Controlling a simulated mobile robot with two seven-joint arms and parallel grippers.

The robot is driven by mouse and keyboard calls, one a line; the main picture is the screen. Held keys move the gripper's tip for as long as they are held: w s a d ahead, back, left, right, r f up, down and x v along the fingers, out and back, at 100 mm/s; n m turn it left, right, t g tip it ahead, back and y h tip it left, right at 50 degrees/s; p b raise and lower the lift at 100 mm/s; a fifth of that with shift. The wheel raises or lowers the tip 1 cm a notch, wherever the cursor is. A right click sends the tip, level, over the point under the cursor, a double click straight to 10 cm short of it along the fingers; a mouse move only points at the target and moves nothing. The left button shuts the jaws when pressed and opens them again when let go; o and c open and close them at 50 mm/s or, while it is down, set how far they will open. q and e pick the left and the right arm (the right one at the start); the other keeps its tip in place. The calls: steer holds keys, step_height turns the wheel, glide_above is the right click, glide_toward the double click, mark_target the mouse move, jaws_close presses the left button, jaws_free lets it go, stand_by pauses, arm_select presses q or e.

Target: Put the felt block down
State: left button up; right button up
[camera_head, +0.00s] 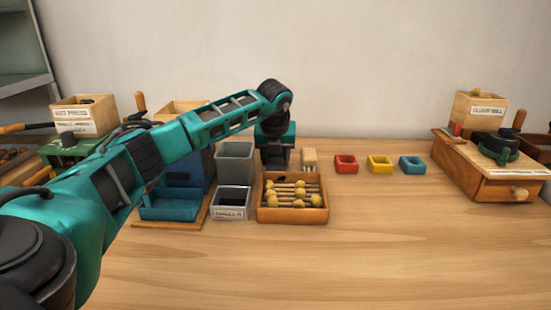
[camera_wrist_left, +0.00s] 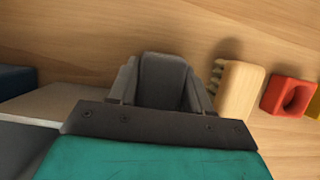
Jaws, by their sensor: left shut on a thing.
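My left gripper (camera_head: 275,163) reaches in from the left and points down, just behind the wooden tray of yellow-tipped sticks. In the left wrist view its fingers (camera_wrist_left: 163,98) are shut on a dark grey block, the felt block (camera_wrist_left: 163,78), which fills the space between them. In the head view the block cannot be told apart from the dark gripper. Whether its underside touches the table is unclear. My right gripper is in neither view.
A cream brush-like piece (camera_head: 310,160) stands close right of the gripper, then red (camera_head: 346,164), yellow (camera_head: 380,164) and blue (camera_head: 412,165) cups. A grey bin (camera_head: 235,162) is at its left; the stick tray (camera_head: 292,214) is in front. The front table is clear.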

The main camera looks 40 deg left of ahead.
arm_select(q)
steer(key=shift+f, duration=0.15)
steer(key=o, duration=0.9)
steer(key=shift+r, duration=0.3)
steer(key=shift+p+v, duration=0.9)
steer(key=shift+v, duration=5.05)
steer(key=shift+d, duration=0.1)
